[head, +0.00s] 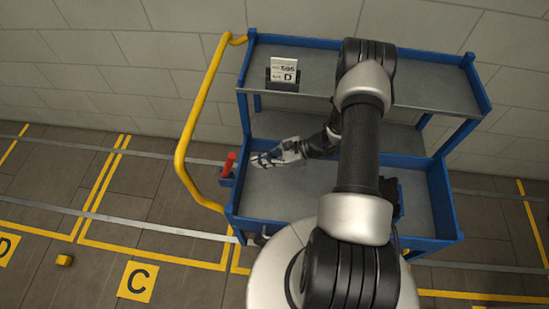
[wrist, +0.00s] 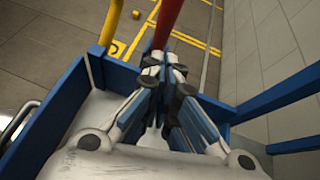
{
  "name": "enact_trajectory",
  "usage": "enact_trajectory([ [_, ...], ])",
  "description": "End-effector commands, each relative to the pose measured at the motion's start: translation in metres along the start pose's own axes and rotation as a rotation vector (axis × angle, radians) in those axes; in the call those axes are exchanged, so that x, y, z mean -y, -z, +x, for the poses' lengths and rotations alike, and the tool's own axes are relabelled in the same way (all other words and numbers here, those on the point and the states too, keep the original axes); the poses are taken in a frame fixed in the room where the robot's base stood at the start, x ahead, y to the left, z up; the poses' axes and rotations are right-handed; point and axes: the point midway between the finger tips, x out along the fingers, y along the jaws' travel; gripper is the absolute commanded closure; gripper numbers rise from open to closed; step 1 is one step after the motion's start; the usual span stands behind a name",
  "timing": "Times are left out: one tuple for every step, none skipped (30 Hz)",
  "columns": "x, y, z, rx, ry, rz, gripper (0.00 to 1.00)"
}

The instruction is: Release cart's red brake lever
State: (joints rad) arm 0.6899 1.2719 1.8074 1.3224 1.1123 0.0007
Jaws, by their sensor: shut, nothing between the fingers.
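The cart (head: 464,220) is blue with grey shelves and has a yellow push handle (head: 193,117) at its left end. The red brake lever (head: 229,164) stands nearly upright, with a slight lean, at the cart's left end outside the blue rim. My gripper (head: 258,160) is over the lower shelf, pointing left at the lever, shut and empty. In the wrist view the lever (wrist: 168,20) rises just beyond my shut fingertips (wrist: 164,65). The fingers hide the lever's lower part, so I cannot tell whether they touch it.
A card marked 595 and D (head: 283,74) stands on the upper shelf. A blue rim (head: 238,201) runs around the lower shelf. A wall is close behind the cart. A small yellow block (head: 64,260) lies on the marked floor at left, near a C sign (head: 138,282).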

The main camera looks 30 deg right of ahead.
Motion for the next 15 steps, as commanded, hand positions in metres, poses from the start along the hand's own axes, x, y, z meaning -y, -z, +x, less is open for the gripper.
enact_trajectory([
  [-0.001, 0.001, 0.012, 0.0, -0.004, -0.001, 1.0],
  [-0.002, 0.001, 0.018, 0.0, -0.005, -0.001, 1.0],
  [-0.001, -0.005, 0.022, 0.0, -0.003, -0.003, 1.0],
  [0.0, -0.009, 0.025, 0.0, -0.003, -0.004, 1.0],
  [0.0, -0.012, 0.028, -0.001, -0.002, -0.003, 1.0],
  [-0.001, -0.016, 0.032, -0.001, -0.003, -0.002, 1.0],
  [0.0, -0.018, 0.034, -0.001, -0.002, -0.002, 1.0],
  [0.0, -0.021, 0.036, -0.001, -0.001, -0.002, 1.0],
  [0.0, -0.023, 0.038, -0.001, -0.001, -0.002, 1.0],
  [0.0, -0.025, 0.039, -0.001, -0.001, -0.002, 1.0],
  [0.0, -0.026, 0.04, -0.001, -0.001, -0.002, 1.0],
  [0.0, -0.027, 0.041, -0.001, 0.0, -0.001, 1.0],
  [0.0, -0.027, 0.042, -0.001, 0.0, -0.001, 1.0],
  [0.0, -0.028, 0.042, -0.001, 0.001, 0.0, 1.0],
  [0.0, -0.028, 0.043, -0.001, 0.001, 0.0, 1.0],
])
